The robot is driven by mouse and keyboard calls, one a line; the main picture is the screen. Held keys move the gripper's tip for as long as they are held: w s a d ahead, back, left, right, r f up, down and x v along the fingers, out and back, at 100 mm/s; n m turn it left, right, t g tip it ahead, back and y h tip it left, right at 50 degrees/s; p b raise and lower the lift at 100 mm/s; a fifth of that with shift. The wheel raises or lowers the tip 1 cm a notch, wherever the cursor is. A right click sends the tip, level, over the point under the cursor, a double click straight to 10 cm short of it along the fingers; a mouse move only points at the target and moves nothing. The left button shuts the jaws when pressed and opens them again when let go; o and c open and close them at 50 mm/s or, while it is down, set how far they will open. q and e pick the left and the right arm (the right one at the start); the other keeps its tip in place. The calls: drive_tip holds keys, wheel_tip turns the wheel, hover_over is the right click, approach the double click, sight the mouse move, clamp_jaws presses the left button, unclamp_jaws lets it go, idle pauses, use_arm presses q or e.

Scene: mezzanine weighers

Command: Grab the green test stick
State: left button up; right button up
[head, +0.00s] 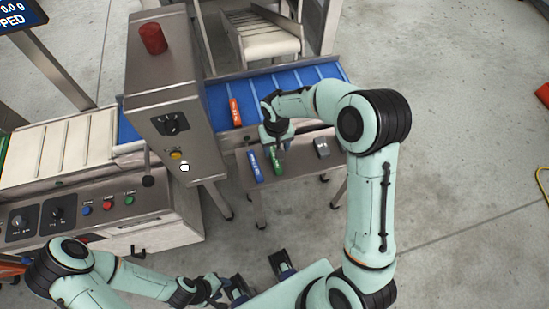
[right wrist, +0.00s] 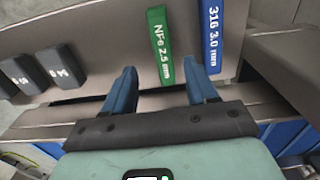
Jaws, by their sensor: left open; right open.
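The green test stick (head: 277,161) lies on a small grey shelf below the blue conveyor, in the head view. A blue stick (head: 255,166) lies beside it on the left. My right gripper (head: 277,135) is over the shelf at the green stick's far end and partly hides it. In the right wrist view the green stick (right wrist: 161,45) reads "NFe 2.5 mm", and its near end appears between the open fingers of the right gripper (right wrist: 159,70). I cannot tell the height gap. The blue stick (right wrist: 212,38) is just right of it. My left gripper (head: 230,289) is open and empty at the bottom.
An orange stick (head: 235,110) lies on the blue conveyor (head: 285,85). A steel control box (head: 165,100) with a red top stands left of the shelf. Open floor lies to the right.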

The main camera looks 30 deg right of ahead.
sight(276, 163)
drive_tip(key=f, duration=0.6)
drive_tip(key=shift+w+a, duration=0.15)
drive_tip(key=shift+w, duration=0.05)
drive_tip(key=shift+r, duration=0.1)
clamp_jaws()
